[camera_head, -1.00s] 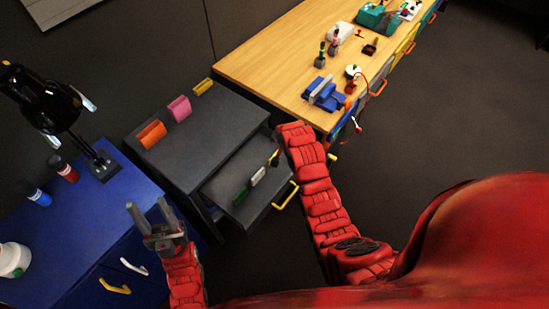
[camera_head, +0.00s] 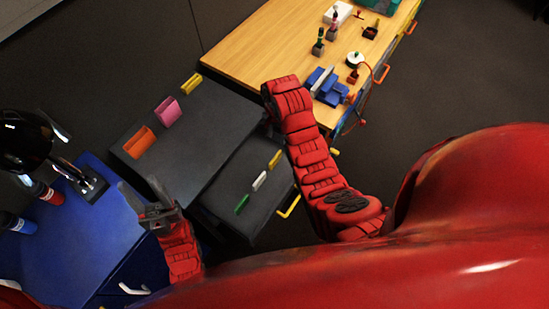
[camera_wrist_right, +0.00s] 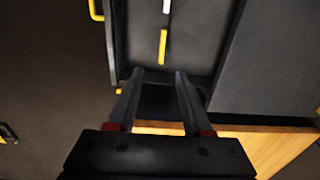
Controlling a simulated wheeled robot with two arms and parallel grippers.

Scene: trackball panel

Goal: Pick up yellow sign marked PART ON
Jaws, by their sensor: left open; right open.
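In the head view a small yellow sign (camera_head: 275,159) lies in the open grey drawer, in a row with a white one (camera_head: 259,181) and a green one (camera_head: 242,205). Another yellow piece (camera_head: 192,83) stands on the cabinet top. No lettering is readable on either yellow one. In the right wrist view the drawer's yellow sign (camera_wrist_right: 163,46) is just beyond the tips of my open, empty right gripper (camera_wrist_right: 158,74), apart from them. In the head view my right arm hides that gripper. My left gripper (camera_head: 141,184) is open and empty by the blue cabinet.
The grey cabinet (camera_head: 205,135) also bears orange (camera_head: 139,142) and pink (camera_head: 167,111) pieces. Its drawer has a yellow handle (camera_head: 289,206). A wooden bench (camera_head: 255,45) with a blue vise (camera_head: 326,87) stands behind. The blue cabinet (camera_head: 85,240) bears a black lamp (camera_head: 25,140).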

